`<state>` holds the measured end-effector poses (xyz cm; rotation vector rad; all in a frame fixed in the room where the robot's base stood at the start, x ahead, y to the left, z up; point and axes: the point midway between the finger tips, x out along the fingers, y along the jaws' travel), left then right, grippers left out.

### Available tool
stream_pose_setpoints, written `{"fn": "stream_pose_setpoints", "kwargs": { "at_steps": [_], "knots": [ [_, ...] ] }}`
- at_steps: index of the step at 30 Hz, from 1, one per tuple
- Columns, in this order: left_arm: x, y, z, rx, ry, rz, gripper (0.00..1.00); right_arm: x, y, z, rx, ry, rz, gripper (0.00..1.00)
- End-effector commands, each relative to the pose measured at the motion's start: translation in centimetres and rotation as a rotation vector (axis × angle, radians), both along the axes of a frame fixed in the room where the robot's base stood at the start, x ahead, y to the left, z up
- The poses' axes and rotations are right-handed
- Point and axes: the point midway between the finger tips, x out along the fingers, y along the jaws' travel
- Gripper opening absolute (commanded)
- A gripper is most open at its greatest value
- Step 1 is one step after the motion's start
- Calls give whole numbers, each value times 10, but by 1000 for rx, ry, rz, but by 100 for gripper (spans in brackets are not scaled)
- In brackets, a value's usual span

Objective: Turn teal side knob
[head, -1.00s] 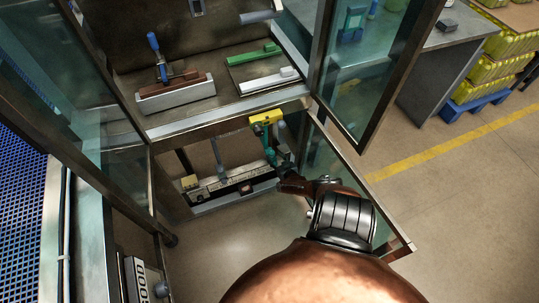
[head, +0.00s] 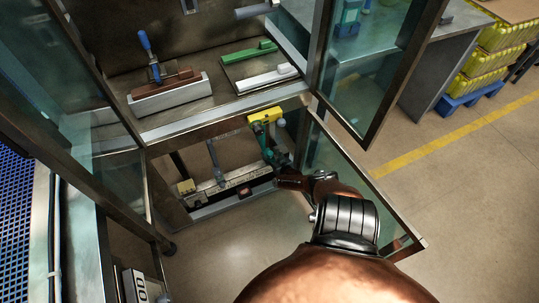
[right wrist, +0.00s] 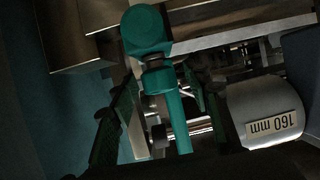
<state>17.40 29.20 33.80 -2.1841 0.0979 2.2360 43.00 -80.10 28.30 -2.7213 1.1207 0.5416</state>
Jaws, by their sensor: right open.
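The teal side knob (right wrist: 146,28) shows large in the right wrist view, a rounded head on a teal stem. In the head view, teal (head: 264,142) shows below a yellow block, inside the lower opening of the cabinet. My right gripper (right wrist: 160,80) is open, with one dark green finger on each side of the teal stem. I cannot tell whether the fingers touch it. In the head view, my right gripper (head: 279,159) is small and partly merges with the teal part. My left gripper is not in view.
The yellow block (head: 265,115) sits just above the teal part. An open glass door (head: 345,185) stands right of my arm. A grey cylinder marked 160 mm (right wrist: 266,112) is close right of the gripper. A grey lever (head: 216,160) stands to the left.

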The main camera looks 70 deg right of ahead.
Motion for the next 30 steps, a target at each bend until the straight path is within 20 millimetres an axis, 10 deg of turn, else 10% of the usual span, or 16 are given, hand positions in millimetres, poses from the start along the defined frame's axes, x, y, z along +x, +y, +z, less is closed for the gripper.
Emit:
{"fn": "stream_pose_setpoints", "kwargs": {
  "at_steps": [21,30],
  "knots": [
    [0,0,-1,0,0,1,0,0,0,0,0,0,0,1],
    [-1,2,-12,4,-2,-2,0,3,-2,4,-5,-6,-42,1]
  ]
}}
